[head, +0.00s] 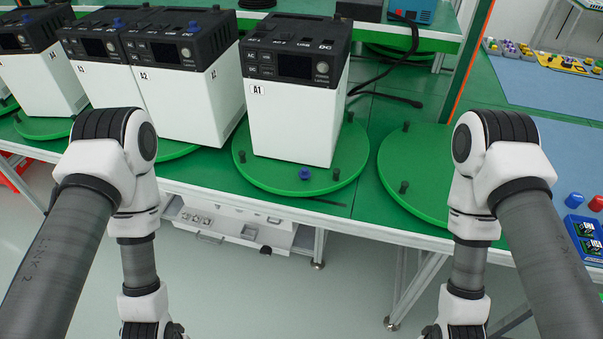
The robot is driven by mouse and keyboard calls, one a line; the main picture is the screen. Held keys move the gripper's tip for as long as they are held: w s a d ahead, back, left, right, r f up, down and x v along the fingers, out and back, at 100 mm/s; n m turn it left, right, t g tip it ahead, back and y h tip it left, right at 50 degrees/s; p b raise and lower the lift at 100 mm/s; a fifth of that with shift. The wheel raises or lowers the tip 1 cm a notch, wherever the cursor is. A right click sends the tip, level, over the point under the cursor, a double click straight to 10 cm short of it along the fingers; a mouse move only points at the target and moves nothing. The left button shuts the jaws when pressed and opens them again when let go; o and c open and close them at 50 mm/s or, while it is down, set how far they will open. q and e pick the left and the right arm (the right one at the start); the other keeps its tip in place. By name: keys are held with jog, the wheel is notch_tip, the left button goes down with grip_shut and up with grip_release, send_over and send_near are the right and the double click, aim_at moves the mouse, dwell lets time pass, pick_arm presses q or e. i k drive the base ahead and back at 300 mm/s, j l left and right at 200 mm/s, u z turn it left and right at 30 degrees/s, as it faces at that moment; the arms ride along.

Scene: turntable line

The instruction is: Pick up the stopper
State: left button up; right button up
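A small blue stopper-like knob (305,174) stands on the front of the green turntable (262,179), just before the white unit marked A1 (292,120). Similar blue knobs sit on top of units at the left, one on the A2 unit (193,27) and one on the unit beside it (117,22). A blue cap (574,200) and a red cap (597,203) stand at the right edge. I cannot tell which of these the task means. Both my arms hang down at the sides, and my grippers are below the frame.
An empty-looking green turntable (415,165) with dark pegs lies right of A1. Black cables (385,75) lie behind it. Several white units crowd the left. A drawer cabinet (235,225) is under the table; open floor lies in front.

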aim_at(304, 173)
jog(key=i+l+u, duration=0.1)
jog(key=i+u, duration=0.15)
jog(key=u, duration=0.15)
jog(key=i+l+u, duration=0.15)
jog(key=u, duration=0.25)
jog(key=i+l+u, duration=0.35)
jog(key=k+j, duration=0.1)
